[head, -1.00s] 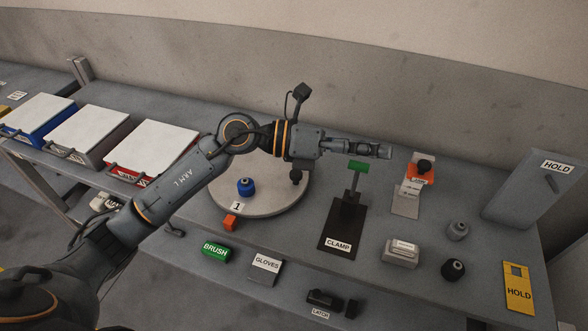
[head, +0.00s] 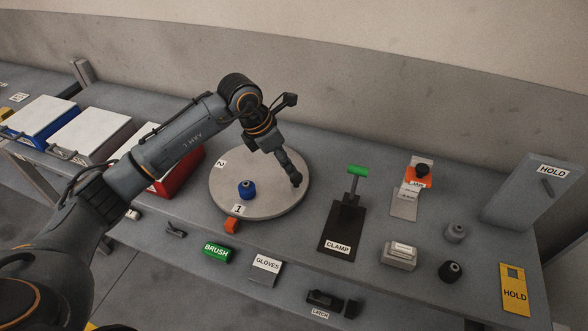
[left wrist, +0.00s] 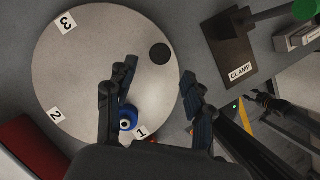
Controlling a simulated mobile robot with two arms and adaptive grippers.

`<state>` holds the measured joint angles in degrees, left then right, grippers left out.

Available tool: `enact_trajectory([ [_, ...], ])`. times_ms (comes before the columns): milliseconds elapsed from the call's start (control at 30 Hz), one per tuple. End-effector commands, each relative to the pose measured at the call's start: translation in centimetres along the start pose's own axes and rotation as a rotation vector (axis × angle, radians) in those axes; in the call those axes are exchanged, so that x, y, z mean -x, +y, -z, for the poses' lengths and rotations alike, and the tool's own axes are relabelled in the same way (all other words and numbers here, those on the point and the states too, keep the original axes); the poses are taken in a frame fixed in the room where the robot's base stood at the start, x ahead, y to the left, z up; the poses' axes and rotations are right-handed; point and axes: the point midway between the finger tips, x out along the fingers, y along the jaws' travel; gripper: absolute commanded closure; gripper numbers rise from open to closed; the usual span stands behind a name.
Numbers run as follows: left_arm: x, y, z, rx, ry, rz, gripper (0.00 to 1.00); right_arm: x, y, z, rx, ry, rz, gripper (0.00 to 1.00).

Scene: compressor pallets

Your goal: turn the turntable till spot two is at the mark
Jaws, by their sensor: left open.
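The round grey turntable (head: 262,206) lies on the bench. The spot 1 label (head: 238,209) is beside the small orange mark block (head: 232,225) at its front rim. The spot 2 label (head: 221,164) is at the left rim; spot 3 (left wrist: 65,22) shows in the left wrist view. A blue part (head: 247,190) stands near spot 1. My left gripper (head: 295,182) points down over the turntable's right side. Its jaws (left wrist: 157,72) are open around or just short of a black round knob (left wrist: 160,54). My right gripper (left wrist: 265,100) appears small at the right of the left wrist view.
The clamp (head: 340,225) with its green handle stands right of the turntable. Green brush box (head: 217,252), gloves box (head: 265,267) and latch (head: 325,299) line the front edge. Blue, grey and red bins are at left. An orange-topped stand (head: 418,177) is at right.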

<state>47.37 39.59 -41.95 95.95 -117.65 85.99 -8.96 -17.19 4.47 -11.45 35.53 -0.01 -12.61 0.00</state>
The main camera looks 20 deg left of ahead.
Motion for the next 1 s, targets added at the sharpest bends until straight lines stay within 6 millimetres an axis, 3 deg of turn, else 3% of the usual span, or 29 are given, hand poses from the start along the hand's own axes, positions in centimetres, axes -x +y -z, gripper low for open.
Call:
enact_trajectory([
  [300,-5.3,-0.1,-0.1,0.001,0.000,0.003,0.47,1.3,0.0,0.1,0.000,0.000,0.000,0.60],
  [500,-6.5,-0.1,0.0,-0.001,0.000,0.001,0.47,1.5,0.0,0.1,0.000,0.000,0.000,0.60],
  [733,-6.6,-0.1,0.0,-0.001,-0.001,0.001,0.47,1.4,0.0,0.1,0.000,0.000,0.000,0.60],
  [767,-6.6,-0.1,0.0,-0.001,-0.001,0.001,0.49,1.4,0.0,0.1,0.000,0.000,0.000,0.60],
  [1000,-6.5,-0.1,0.0,-0.001,-0.001,0.001,0.98,1.4,0.1,0.1,0.000,0.000,-0.001,0.60],
])
